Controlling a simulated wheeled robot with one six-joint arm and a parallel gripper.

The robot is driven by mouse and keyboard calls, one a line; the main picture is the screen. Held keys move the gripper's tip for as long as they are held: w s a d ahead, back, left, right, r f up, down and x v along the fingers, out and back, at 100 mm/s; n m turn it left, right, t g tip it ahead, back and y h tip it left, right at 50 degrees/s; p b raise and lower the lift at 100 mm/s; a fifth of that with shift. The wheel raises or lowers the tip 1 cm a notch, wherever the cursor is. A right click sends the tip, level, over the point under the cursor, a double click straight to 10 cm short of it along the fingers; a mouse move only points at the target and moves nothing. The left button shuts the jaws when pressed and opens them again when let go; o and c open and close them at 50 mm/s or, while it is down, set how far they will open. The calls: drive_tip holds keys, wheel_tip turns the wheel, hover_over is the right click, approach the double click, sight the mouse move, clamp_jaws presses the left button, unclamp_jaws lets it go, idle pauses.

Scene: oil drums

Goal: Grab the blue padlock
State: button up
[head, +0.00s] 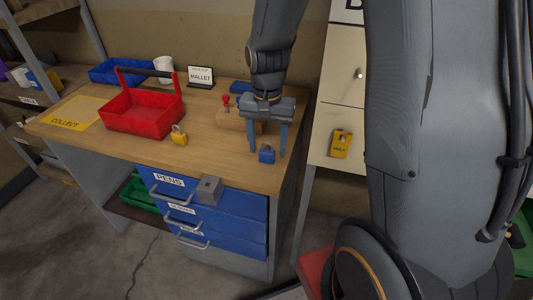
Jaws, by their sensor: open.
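A small blue padlock (267,154) stands on the wooden workbench (215,152) near its front right corner. My gripper (267,150) points down over that corner with its two fingers apart, one on each side of the padlock in the picture. The padlock looks to be between or just below the fingertips; I cannot tell the exact depth or whether anything touches. Nothing is held.
A yellow padlock (179,136) and a red toolbox (142,111) stand to the left. A wooden block with a red knob (226,102) is behind my gripper. A mallet sign (201,76), white cup (163,68) and blue tray (120,71) stand at the back.

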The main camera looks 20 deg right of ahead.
drive_tip(key=shift+f, duration=1.45)
drive_tip(key=c, duration=1.2)
drive_tip(key=shift+c, duration=0.3)
drive_tip(key=shift+w+r, duration=0.1)
drive_tip(key=shift+r, duration=0.1)
